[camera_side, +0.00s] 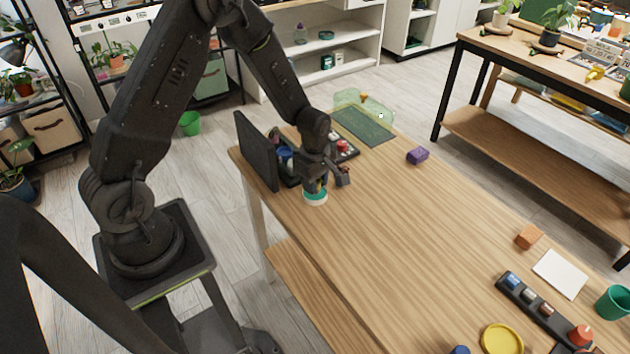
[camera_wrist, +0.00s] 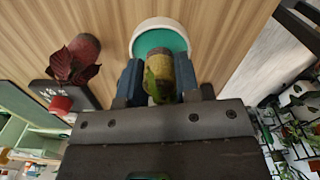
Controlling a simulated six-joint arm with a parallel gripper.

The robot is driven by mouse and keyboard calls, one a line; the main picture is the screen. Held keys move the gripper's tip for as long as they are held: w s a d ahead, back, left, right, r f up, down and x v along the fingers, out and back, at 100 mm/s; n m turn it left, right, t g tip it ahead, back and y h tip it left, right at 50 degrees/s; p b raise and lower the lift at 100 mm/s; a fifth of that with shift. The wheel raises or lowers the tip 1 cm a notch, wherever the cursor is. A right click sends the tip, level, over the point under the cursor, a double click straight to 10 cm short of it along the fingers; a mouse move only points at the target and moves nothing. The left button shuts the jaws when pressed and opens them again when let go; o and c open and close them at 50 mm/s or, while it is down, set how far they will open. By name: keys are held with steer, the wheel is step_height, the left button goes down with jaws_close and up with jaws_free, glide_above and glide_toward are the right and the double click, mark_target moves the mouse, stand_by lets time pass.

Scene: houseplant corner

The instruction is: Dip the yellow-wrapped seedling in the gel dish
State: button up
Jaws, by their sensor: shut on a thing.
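The gel dish (camera_side: 316,197) is round and white-rimmed with teal gel, and stands on the near-left part of the wooden table. It also shows in the wrist view (camera_wrist: 147,38). My gripper (camera_side: 317,182) points down right over the dish. In the wrist view its blue fingers (camera_wrist: 159,78) are shut on the seedling (camera_wrist: 161,70), whose wrapper looks dull yellow-brown, with green leaves toward the camera. The seedling's far end overlaps the teal gel in that view. I cannot tell whether it touches the gel. In the side view my gripper mostly hides the seedling.
A dark upright panel (camera_side: 255,150) and a tray with small coloured things stand close behind my gripper. A red-wrapped plant (camera_wrist: 82,52) with dark leaves is beside it. The table's middle is clear.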

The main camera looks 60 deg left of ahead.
steer(key=shift+f, duration=0.5)
stand_by(0.5)
steer(key=shift+r, duration=0.15)
stand_by(0.4)
steer(key=shift+r, duration=2.9)
